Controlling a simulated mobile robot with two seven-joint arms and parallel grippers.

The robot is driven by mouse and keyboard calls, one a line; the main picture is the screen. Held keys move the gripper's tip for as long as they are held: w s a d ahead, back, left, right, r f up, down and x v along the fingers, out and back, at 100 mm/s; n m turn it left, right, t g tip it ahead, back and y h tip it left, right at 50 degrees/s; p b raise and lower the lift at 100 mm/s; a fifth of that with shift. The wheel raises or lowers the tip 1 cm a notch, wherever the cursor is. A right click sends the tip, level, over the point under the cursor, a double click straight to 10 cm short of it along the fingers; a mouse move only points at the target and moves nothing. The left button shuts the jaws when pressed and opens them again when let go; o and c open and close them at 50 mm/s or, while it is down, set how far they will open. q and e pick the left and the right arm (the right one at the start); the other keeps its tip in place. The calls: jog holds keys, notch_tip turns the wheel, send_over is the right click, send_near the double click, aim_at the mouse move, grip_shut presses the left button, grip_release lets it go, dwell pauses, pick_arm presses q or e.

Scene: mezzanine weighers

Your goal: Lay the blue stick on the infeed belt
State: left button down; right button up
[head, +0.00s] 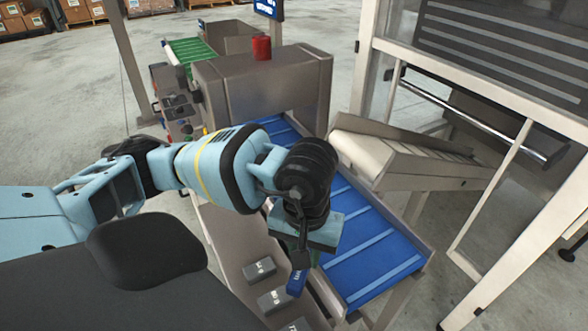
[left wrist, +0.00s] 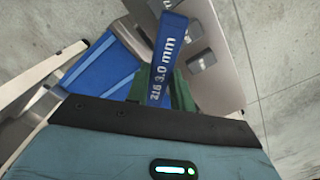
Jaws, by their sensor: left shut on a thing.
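The blue stick (head: 297,283) hangs below my left gripper (head: 304,258) in the head view, partly hidden by it. In the left wrist view the blue stick (left wrist: 167,55) shows "316 3.0 mm" lettering and lies between the green fingers of my left gripper (left wrist: 161,92), which is shut on it. The infeed belt (head: 383,265) is blue with pale cross bars and lies just right of the gripper in the head view. In the left wrist view the belt (left wrist: 100,80) is left of the stick. My right gripper is not in view.
A grey ledge (head: 232,245) with several grey labelled blocks (head: 259,268) runs along the belt's left side. A grey machine housing (head: 262,85) with a red beacon (head: 261,48) stands over the belt's far end. A sloped chute (head: 400,155) stands right. The near belt surface is clear.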

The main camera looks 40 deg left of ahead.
pick_arm(q)
jog(key=n, duration=0.2)
jog(key=a+f+n, duration=0.1)
jog(key=n, duration=0.3)
jog(key=shift+w+a+f+n, duration=0.35)
jog(key=shift+n, duration=0.05)
jog(key=a+f+n, duration=0.2)
jog(key=a+n, duration=0.1)
jog(key=n, duration=0.7)
jog(key=w+a+f+n+b, duration=0.1)
jog(key=a+f+n, duration=0.1)
jog(key=n, duration=0.9)
jog(key=shift+a, duration=0.65)
jog(key=w+d, duration=0.1)
jog(key=w, duration=0.4)
jog(key=w+d+f, duration=0.1)
jog(key=w, duration=0.4)
jog(key=w+d, duration=0.1)
jog(key=w, duration=0.4)
jog(key=shift+w+d+f, duration=0.15)
jog(key=shift+w+f, duration=0.1)
jog(key=shift+w, duration=0.05)
jog(key=shift+w+f, duration=0.1)
jog(key=shift+f, duration=1.7)
jog(key=shift+f, duration=0.15)
jog(key=c, duration=1.2)
grip_release()
